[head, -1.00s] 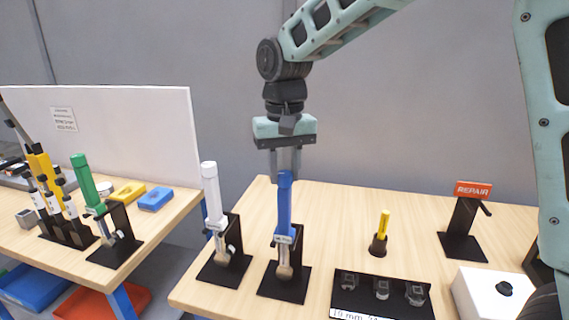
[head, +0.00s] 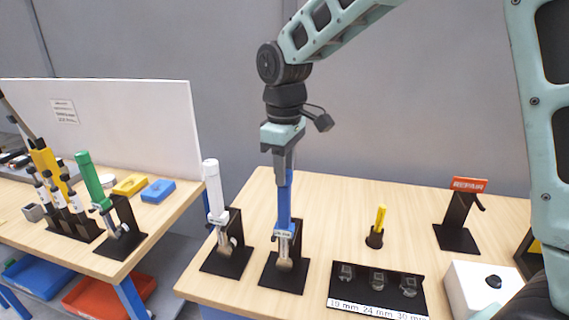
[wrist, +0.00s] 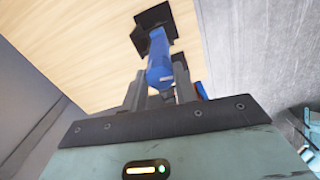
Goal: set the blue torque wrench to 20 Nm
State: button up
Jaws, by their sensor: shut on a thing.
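The blue torque wrench (head: 284,212) stands upright in a black stand (head: 283,276) on the near table, its handle end up. My gripper (head: 284,178) comes down from above and is shut on the top of the blue handle. In the wrist view the blue wrench (wrist: 159,58) shows between the two fingers of my gripper (wrist: 160,92), with the black stand beyond it. The scale on the wrench is too small to read in these views.
A white torque wrench (head: 214,190) stands in its own stand close to the left. A socket tray (head: 376,290), a yellow-handled tool (head: 380,220), a REPAIR stand (head: 460,222) and a white box (head: 482,288) are to the right. A green wrench (head: 92,178) is on the left table.

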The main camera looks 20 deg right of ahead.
jog(key=shift+n, duration=0.7)
jog(key=o, duration=1)
notch_tip(320, 180, up, 17)
jog(key=shift+r+b, duration=0.2)
jog(key=shift+b, duration=0.65)
